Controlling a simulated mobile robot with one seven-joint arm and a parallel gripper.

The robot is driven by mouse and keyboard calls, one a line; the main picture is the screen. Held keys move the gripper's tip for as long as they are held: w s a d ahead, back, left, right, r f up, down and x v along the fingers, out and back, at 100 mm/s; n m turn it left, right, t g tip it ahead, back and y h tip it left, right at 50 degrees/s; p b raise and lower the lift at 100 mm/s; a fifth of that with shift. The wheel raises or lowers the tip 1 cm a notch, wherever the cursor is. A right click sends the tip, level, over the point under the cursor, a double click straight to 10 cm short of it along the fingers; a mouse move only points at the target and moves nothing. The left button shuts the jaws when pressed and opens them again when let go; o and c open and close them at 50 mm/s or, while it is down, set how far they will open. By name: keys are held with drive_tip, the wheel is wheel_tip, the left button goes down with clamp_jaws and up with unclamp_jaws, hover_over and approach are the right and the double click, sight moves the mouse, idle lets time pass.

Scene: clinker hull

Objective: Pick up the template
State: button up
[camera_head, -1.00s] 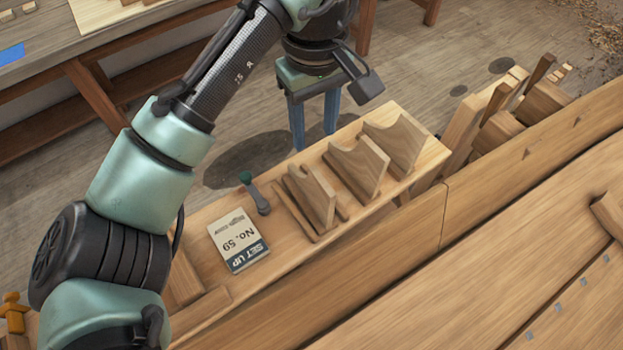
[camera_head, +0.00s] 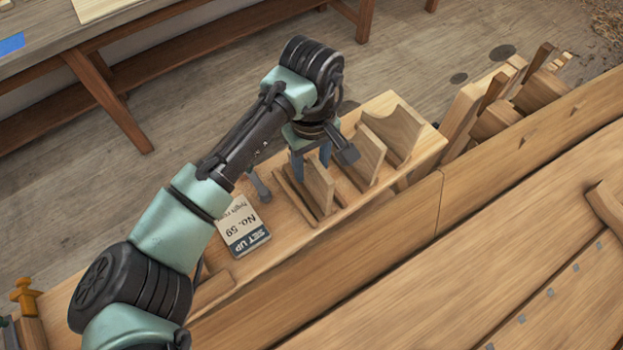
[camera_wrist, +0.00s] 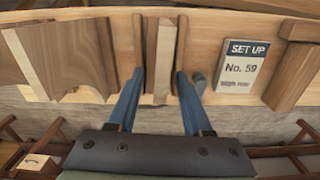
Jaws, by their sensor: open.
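Several wooden templates with curved cut-outs stand upright in a row on a pale plank. The nearest template (camera_head: 319,184), at the left of the row, stands between low wooden strips. My gripper (camera_head: 311,163) is open and pointing down at it. In the wrist view, the fingers of my gripper (camera_wrist: 158,82) lie on either side of this template (camera_wrist: 165,58), with a gap to each side. I cannot tell how far down the fingers reach. The middle template (camera_head: 364,158) and the far template (camera_head: 395,130) stand to the right, partly behind my wrist.
A "SET UP No. 59" card (camera_head: 243,230) lies on the plank (camera_head: 290,232) left of the templates. A dark-handled tool (camera_head: 259,186) lies beside it, partly hidden by my arm. Planked hull (camera_head: 420,270) runs along the front. Wooden blocks (camera_head: 500,122) stand at right.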

drive_tip(key=shift+f, duration=0.2)
clamp_jaws()
idle(1.3)
